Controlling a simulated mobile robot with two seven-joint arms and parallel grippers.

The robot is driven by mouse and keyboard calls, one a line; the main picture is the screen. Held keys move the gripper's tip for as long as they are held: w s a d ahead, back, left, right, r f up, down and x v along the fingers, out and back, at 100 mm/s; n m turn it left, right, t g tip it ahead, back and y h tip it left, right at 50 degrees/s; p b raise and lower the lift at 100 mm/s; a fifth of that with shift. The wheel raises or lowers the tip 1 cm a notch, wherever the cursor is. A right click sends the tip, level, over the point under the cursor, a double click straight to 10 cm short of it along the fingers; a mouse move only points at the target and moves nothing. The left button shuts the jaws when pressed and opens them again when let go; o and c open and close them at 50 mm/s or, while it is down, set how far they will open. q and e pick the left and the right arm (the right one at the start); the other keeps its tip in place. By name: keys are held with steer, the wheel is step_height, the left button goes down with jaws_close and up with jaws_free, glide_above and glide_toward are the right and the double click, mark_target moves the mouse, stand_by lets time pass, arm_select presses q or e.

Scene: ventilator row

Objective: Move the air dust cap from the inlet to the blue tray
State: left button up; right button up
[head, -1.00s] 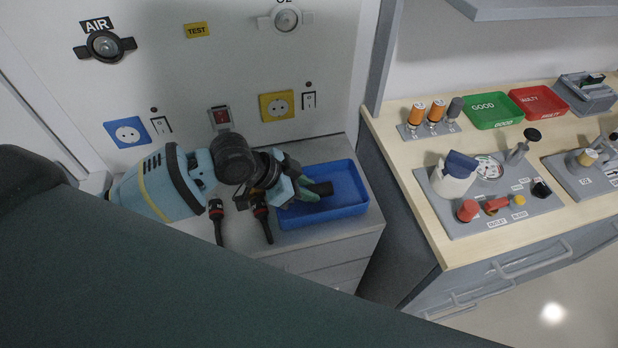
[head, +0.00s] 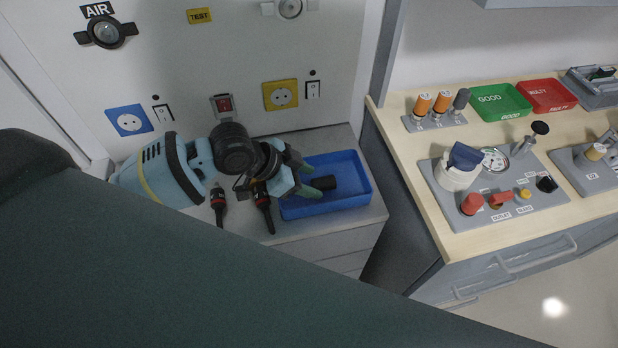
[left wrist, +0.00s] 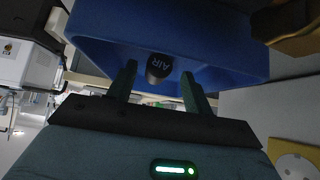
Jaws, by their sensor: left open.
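The black air dust cap (head: 324,183) lies in the blue tray (head: 356,204) on the grey cabinet top. In the left wrist view the cap (left wrist: 159,68), marked AIR, shows inside the tray (left wrist: 215,45), between and beyond the fingers. My left gripper (head: 317,190) is open at the tray, its green fingers apart and clear of the cap; the fingers also show in the left wrist view (left wrist: 158,85). The AIR inlet (head: 106,32) on the wall panel has a round metal middle with dark wings and no cap on it. My right gripper is not in view.
Two dark hose ends with red bands (head: 217,202) (head: 262,203) lie left of the tray. A blue socket (head: 129,121) and a yellow socket (head: 280,95) are on the wall. The right bench (head: 410,150) holds green and red trays and a valve board.

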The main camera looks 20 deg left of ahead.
arm_select(q)
steer(key=v, duration=0.7)
steer(key=shift+r, duration=0.15)
step_height(320, 180, up, 8)
steer(key=p, duration=0.3)
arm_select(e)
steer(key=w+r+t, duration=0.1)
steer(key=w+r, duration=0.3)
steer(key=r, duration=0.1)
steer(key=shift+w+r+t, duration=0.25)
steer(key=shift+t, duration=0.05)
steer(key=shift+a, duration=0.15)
